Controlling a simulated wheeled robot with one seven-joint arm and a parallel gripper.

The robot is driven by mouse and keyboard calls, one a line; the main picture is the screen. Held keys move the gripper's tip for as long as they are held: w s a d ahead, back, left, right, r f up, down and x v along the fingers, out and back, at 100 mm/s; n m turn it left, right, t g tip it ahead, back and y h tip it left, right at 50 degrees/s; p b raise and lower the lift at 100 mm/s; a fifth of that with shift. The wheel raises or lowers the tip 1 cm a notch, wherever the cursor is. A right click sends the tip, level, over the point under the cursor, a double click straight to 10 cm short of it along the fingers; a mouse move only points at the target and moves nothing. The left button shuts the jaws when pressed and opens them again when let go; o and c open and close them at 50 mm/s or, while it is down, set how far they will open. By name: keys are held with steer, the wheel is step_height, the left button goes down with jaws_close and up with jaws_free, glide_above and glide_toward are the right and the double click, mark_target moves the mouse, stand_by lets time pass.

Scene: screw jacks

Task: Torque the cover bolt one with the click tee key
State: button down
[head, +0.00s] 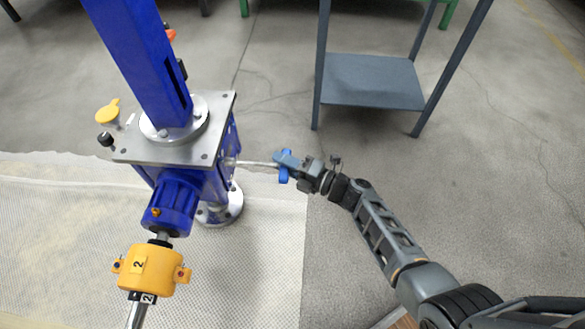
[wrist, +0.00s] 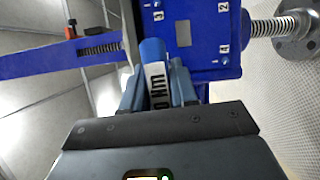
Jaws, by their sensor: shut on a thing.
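The blue screw jack (head: 205,182) stands upright on the left in the head view. My gripper (head: 289,162) is right of the jack, shut on the click tee key's blue handle (head: 284,178). The handle, with a white label, also shows between the fingers in the wrist view (wrist: 153,50). The key's shaft (head: 255,163) points left to the jack's side. I cannot tell whether its tip is seated.
A yellow coupling guard (head: 152,272) marked 2 sits on the shaft at the jack's front. A threaded screw (wrist: 271,27) and round flange show below the jack. A grey shelf table (head: 370,80) stands behind my arm.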

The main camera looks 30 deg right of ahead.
steer(key=n+b, duration=0.1)
steer(key=b, duration=0.1)
steer(key=n+b, duration=0.1)
steer(key=shift+f+t+y+b, duration=0.25)
steer(key=shift+t+y+b, duration=0.05)
steer(key=shift+b, duration=0.05)
steer(key=n+y+b, duration=0.1)
steer(key=n+b, duration=0.3)
steer(key=shift+r+n+t+y+b, duration=0.15)
steer(key=shift+n+t+y+b, duration=0.15)
steer(key=shift+n+y, duration=0.1)
steer(key=shift+a+r+n+y+b, duration=0.1)
steer(key=shift+r+n+y+b, duration=0.15)
steer(key=shift+n+b, duration=0.35)
steer(key=shift+r+n+y+b, duration=0.15)
steer(key=shift+n+y+b, duration=0.25)
steer(key=shift+n, duration=0.4)
